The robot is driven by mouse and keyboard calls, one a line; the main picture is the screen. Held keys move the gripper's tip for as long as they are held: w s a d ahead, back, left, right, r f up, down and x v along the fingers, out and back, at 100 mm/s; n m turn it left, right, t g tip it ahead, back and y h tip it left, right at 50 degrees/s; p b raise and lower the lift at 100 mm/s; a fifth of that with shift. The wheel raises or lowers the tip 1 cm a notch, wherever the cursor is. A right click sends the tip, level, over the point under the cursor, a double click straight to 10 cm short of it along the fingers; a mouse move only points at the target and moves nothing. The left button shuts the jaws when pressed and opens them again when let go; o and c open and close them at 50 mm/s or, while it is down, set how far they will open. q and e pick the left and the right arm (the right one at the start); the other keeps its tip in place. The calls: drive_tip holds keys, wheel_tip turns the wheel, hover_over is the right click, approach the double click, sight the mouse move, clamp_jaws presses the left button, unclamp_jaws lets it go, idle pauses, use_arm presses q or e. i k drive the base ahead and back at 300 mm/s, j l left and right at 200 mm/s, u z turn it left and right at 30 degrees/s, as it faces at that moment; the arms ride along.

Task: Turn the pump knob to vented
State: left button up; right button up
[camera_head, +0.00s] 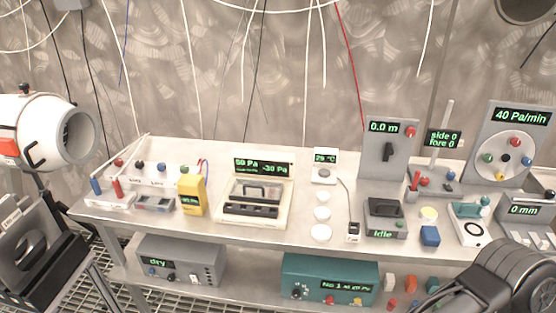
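No knob in the head view carries a readable "pump" or "vented" label, so I cannot tell which one is the pump knob. A grey box reading "dry" (180,262) with small knobs stands on the lower shelf. A teal box (322,281) beside it has a dark dial, coloured knobs and a green display too small to read fully. On the bench, a grey unit (386,217) with a dark top reads "Idle". My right arm's dark parts (490,280) fill the lower right corner, and its fingertips cannot be made out. I cannot make out my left gripper.
The bench top (285,232) holds several instruments, with bare metal along its front. A grey panel reading "40 Pa/min" (513,140) stands at the back right. A white cylinder (60,130) is at the left. Cables hang along the wall. Small coloured items lie on the lower shelf's right.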

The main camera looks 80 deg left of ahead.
sight(184, 169)
drive_tip(key=u, duration=3.75)
drive_tip(key=i+j, duration=0.3)
drive_tip(key=j, duration=0.15)
drive_tip(key=i+j, duration=0.3)
drive_tip(key=j, duration=0.2)
drive_tip(key=i+j, duration=0.25)
drive_tip(key=j, duration=0.2)
drive_tip(key=i+j, duration=0.3)
drive_tip(key=j, duration=0.15)
